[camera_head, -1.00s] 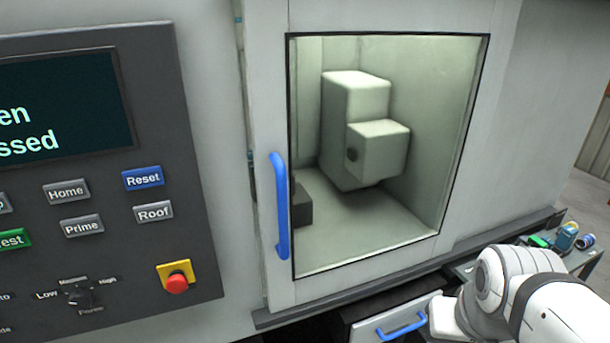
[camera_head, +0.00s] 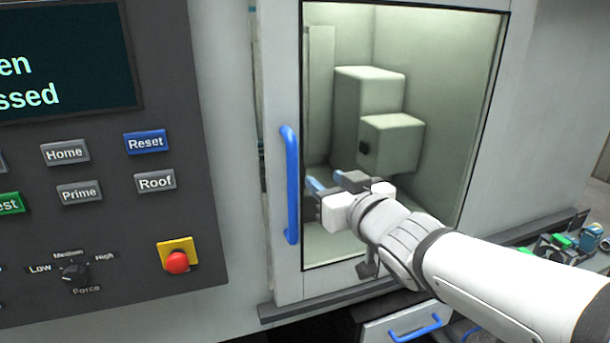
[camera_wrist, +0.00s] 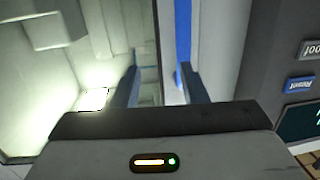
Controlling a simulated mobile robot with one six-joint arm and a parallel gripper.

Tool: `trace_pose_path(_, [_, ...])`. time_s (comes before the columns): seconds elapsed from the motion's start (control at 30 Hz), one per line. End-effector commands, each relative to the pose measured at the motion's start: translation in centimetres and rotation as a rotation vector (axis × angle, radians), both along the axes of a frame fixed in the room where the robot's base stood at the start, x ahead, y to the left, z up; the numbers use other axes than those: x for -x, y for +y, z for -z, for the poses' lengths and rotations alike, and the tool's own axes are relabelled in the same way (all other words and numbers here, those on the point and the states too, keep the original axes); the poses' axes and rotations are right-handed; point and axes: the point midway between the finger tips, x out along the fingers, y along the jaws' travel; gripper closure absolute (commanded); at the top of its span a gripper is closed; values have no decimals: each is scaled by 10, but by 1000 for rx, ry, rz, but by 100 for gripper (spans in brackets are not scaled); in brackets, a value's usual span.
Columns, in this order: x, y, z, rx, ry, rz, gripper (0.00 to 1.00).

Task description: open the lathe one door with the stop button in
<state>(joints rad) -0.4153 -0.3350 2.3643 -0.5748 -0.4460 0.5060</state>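The lathe door (camera_head: 283,270) is pale grey with a large window. It looks shut across the machine front. Its upright blue handle (camera_head: 291,185) is on the door's left side. My gripper (camera_head: 316,194) is in front of the window, just right of the handle, and holds nothing. In the wrist view its two fingers are apart (camera_wrist: 160,85), and the blue handle (camera_wrist: 183,30) shows beyond them, close to the right finger. I cannot tell whether they touch. The red stop button (camera_head: 177,262) sits on a yellow plate; I cannot tell whether it is pressed in.
The control panel (camera_head: 110,215) is left of the door, with buttons, a force knob (camera_head: 75,271) and a screen (camera_head: 60,60) partly reading "en" and "ssed". A drawer with a blue handle (camera_head: 415,327) is below. Small items (camera_head: 562,241) lie at the right.

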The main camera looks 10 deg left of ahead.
Motion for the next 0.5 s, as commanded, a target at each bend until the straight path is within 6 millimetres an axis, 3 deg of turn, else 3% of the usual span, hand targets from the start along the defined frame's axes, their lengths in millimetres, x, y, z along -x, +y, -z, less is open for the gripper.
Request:
trace_pose_path(0.1, [8, 21, -5, -40, -42, -78, 61])
trace_pose_path(0.23, [6, 31, -9, -54, -54, -102, 61])
trace_pose_path(0.5, [-23, 57, -10, -53, -52, -100, 61])
